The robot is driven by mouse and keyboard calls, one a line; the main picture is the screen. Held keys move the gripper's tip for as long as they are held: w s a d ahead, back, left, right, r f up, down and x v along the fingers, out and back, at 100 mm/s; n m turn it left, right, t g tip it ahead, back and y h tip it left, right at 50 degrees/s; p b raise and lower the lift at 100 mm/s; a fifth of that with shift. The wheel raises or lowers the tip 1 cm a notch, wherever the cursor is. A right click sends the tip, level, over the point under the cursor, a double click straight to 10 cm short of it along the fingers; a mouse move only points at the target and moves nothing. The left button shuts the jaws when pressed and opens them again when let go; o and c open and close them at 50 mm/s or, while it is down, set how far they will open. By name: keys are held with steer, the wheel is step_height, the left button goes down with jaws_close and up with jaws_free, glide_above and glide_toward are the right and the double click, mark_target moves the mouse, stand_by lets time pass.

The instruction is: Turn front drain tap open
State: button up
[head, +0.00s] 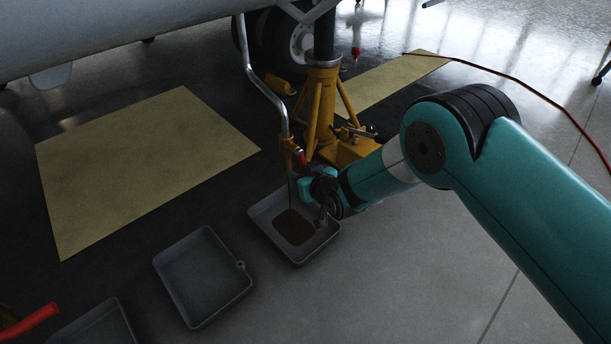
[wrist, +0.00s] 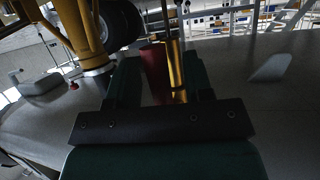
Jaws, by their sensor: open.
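The front drain tap (head: 287,146) is a brass fitting at the lower end of a silver pipe (head: 258,85) that comes down from the aircraft. Its red handle (head: 301,160) hangs down beside it. A thin brown stream runs from the tap into a grey tray (head: 262,222) below, where a dark brown pool (head: 294,228) lies. My gripper (head: 303,178) is at the tap. In the wrist view the red handle (wrist: 154,66) and the brass body (wrist: 175,70) show between my open fingers (wrist: 162,80). I cannot tell whether a finger touches the handle.
A yellow jack (head: 322,110) stands close behind the tap. An empty grey tray (head: 203,275) and another tray (head: 95,325) lie to the left. Yellow mats (head: 145,160) cover the floor. A red hose (head: 530,85) runs at the right. The floor at lower right is clear.

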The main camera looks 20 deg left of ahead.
steer(key=p+v, duration=0.6)
steer(key=v, duration=1.1)
steer(key=shift+r, duration=0.15)
